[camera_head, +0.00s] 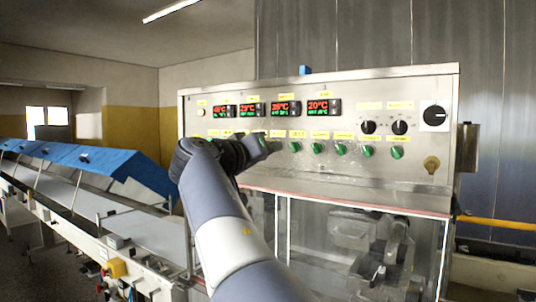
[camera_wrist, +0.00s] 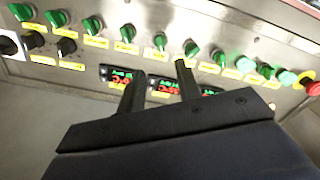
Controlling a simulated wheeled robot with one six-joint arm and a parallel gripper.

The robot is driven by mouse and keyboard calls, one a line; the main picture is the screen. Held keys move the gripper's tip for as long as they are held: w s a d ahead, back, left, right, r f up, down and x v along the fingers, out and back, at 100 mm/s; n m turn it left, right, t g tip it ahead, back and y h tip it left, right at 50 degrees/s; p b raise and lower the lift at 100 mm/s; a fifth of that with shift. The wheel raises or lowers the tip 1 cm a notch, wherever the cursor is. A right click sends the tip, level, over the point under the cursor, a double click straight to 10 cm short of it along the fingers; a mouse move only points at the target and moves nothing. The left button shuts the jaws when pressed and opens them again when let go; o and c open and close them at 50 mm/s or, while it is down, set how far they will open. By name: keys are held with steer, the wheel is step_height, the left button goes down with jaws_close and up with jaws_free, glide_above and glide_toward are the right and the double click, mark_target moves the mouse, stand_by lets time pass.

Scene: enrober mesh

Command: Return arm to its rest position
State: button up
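My gripper (camera_head: 264,146) is in front of the left part of a steel control panel (camera_head: 400,85) in the head view. My grey arm reaches up to it from the bottom of the picture. In the wrist view the two dark fingers of my gripper (camera_wrist: 159,70) stand apart with nothing between them. The panel shows upside down there, with a row of green knobs (camera_wrist: 161,41) beyond the fingertips. Whether the fingertips touch the panel I cannot tell. The arm and gripper hide part of the panel's lower left.
Red-lit temperature displays (camera_head: 318,107) and black dials (camera_head: 400,127) sit on the panel. A red button (camera_wrist: 313,88) shows at the right in the wrist view. Clear guarding (camera_head: 330,240) encloses machinery below. A conveyor with blue covers (camera_head: 115,165) runs along the left.

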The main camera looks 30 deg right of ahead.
mark_target(292, 148)
steer(key=shift+d, duration=0.15)
steer(key=p+x, duration=0.4)
steer(key=x, duration=0.6)
steer(key=shift+w+d+r, duration=0.1)
steer(key=shift+d+r, duration=0.05)
steer(key=shift+w+d, duration=0.1)
steer(key=shift+d, duration=0.05)
